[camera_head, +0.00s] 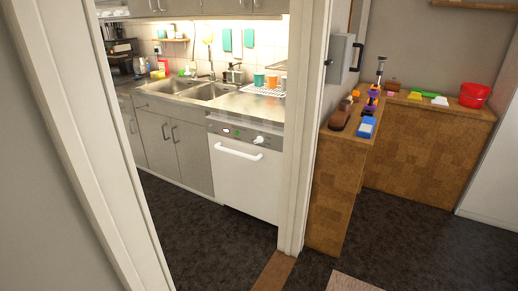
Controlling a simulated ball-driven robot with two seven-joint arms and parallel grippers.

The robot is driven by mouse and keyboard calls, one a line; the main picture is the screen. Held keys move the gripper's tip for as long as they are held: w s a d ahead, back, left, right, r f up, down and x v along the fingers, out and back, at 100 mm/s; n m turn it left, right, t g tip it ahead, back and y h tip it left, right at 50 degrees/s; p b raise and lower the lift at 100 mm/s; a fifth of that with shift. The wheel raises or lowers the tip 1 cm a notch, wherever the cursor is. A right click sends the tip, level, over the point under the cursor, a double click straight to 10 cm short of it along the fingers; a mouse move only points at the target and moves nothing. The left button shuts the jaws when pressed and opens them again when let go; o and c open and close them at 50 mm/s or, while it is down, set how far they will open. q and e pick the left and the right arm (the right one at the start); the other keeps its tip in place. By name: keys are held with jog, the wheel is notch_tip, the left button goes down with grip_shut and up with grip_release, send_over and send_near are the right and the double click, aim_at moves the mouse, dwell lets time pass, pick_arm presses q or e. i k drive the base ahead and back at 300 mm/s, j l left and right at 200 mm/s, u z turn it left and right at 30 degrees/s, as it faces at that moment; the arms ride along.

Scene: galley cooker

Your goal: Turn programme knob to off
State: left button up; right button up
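A white front-loading appliance (245,180) stands under the counter beyond a doorway. Its grey control panel (243,135) carries a small white knob (258,140) near the right end, which looks like the programme knob. The panel also has a green light and a small red mark at its left. The knob's setting is too small to read. A white bar handle (238,151) runs across the front below the panel. Neither of my grippers is in view.
The white door frame (302,125) stands between me and the kitchen, right of the appliance. A wooden unit (333,195) with several small items and a red bucket (474,95) is at the right. The dark kitchen floor (205,235) before the appliance is clear.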

aim_at(260, 139)
jog(key=i+l, duration=0.45)
jog(key=l, duration=0.3)
jog(key=i+z, duration=0.25)
jog(key=i, duration=0.9)
